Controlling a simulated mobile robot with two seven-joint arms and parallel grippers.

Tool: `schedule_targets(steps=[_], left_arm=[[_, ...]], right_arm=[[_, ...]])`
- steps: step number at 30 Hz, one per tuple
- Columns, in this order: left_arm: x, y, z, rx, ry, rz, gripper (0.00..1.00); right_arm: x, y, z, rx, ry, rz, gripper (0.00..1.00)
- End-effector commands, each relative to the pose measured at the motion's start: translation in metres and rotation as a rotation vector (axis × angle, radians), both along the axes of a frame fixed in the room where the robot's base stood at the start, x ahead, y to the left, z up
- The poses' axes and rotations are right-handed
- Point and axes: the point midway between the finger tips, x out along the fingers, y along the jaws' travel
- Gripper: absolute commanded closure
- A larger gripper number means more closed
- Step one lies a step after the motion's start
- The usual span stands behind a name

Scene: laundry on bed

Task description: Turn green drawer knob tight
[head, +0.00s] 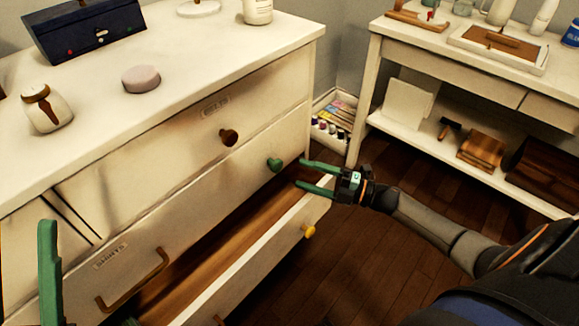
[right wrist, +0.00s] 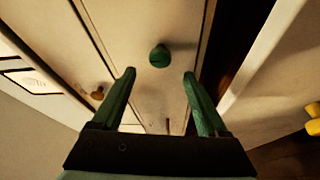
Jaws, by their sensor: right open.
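The green drawer knob (head: 274,165) is on the front of the middle drawer, at its right end. It also shows in the right wrist view (right wrist: 159,56), ahead of and between my fingertips. My right gripper (head: 301,172) is open and empty, just right of the knob and apart from it. Its two green fingers also show in the right wrist view (right wrist: 159,74), spread to either side of the knob. A green finger of my left gripper (head: 48,270) stands at the lower left of the head view; most of that gripper is out of frame.
The lower drawer (head: 265,262) with a yellow knob (head: 309,231) is pulled out under the green knob. A brown knob (head: 228,137) is on the drawer above. A bin of paints (head: 331,122) and a white shelf table (head: 455,62) stand to the right.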

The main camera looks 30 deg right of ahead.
Motion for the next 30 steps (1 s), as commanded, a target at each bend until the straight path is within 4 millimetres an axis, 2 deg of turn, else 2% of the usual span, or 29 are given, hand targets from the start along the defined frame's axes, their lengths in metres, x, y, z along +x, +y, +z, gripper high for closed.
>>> schedule_targets(steps=[3, 10, 30], left_arm=[[0.0, 0.001, 0.007, 0.0, -0.007, 0.008, 0.55], [0.0, 0.002, 0.009, 0.003, -0.008, 0.013, 0.55], [0.001, 0.002, 0.005, 0.014, 0.004, 0.014, 0.55]], right_arm=[[-0.019, -0.017, -0.001, -0.002, 0.002, -0.001, 0.24], [-0.039, -0.035, -0.003, -0.001, 0.0, 0.0, 0.24], [-0.042, -0.037, -0.004, 0.0, -0.001, 0.0, 0.24]])
